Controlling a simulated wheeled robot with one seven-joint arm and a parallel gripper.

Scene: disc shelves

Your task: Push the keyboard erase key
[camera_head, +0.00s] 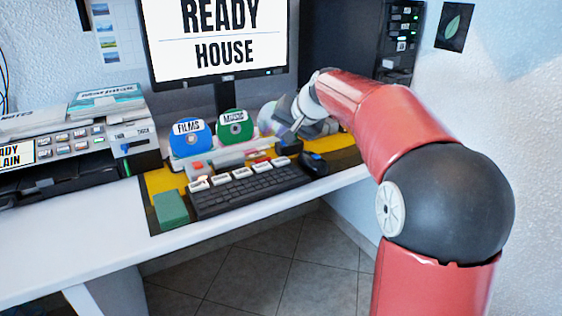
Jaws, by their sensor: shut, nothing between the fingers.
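The black keyboard (247,190) lies on a dark and yellow mat at the front of the desk. A row of several larger white-topped keys runs along its back edge; their labels are too small to read, so I cannot tell which is the erase key. My red arm reaches in from the right. My gripper (288,146) is shut and empty, pointing down just behind the right end of that row. I cannot tell whether it touches a key.
A monitor (222,40) reads "READY HOUSE". Blue (188,138) and green (236,125) labelled discs stand behind the keyboard. A dark mouse (313,164) sits right of it, a green block (170,208) left. The white desk (80,232) is clear at front left.

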